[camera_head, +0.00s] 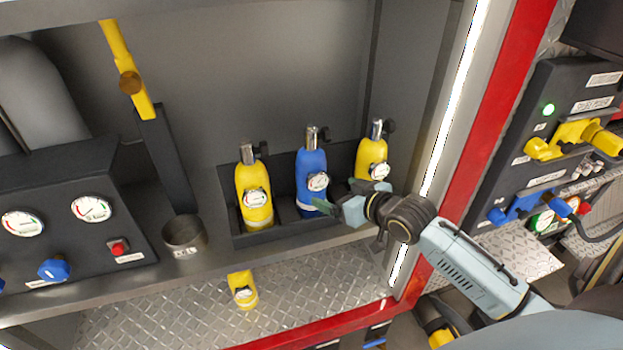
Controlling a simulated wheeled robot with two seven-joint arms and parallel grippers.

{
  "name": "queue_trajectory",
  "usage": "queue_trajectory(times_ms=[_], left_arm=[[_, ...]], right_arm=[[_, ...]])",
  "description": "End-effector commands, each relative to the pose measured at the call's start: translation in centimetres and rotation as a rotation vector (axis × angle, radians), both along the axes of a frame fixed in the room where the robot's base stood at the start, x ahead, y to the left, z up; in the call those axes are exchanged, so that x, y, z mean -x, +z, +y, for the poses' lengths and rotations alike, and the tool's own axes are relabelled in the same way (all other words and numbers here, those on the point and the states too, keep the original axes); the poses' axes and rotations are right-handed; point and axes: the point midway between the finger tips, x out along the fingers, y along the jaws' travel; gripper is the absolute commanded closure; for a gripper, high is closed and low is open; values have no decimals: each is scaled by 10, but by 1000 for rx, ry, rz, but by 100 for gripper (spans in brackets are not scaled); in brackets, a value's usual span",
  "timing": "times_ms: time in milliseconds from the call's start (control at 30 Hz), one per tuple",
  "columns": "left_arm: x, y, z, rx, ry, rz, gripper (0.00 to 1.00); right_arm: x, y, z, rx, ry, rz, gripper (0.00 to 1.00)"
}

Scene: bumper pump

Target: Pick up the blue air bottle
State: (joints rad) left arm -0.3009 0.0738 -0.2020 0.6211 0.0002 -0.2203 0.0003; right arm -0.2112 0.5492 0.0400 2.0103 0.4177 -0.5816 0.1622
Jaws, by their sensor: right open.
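The blue air bottle (311,176) stands upright in the middle of a dark rack (285,238), between two yellow bottles. It has a metal neck with a black knob on top and a round gauge on its front. My right gripper (338,207) comes in from the right and is open. Its fingers are beside the lower right part of the blue bottle and hide a little of its base. I cannot tell whether they touch it. My left gripper is not in view.
A yellow bottle (253,194) stands left of the blue one and another yellow bottle (371,157) stands right, close behind my right gripper. A gauge panel (70,225) is at left. A red-edged door frame (480,120) and a valve panel (545,150) are at right.

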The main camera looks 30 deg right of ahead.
Motion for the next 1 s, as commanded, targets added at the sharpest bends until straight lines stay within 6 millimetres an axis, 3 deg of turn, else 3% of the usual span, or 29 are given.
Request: queue_trajectory(times_ms=[100,433,700,1000], left_arm=[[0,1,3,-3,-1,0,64],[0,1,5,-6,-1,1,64],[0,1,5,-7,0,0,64],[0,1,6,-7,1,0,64]], right_arm=[[-20,-7,2,1,-1,0,9],[-43,-18,5,1,-1,0,9],[-77,-32,9,1,-1,1,9],[-86,-37,10,3,1,1,9]])
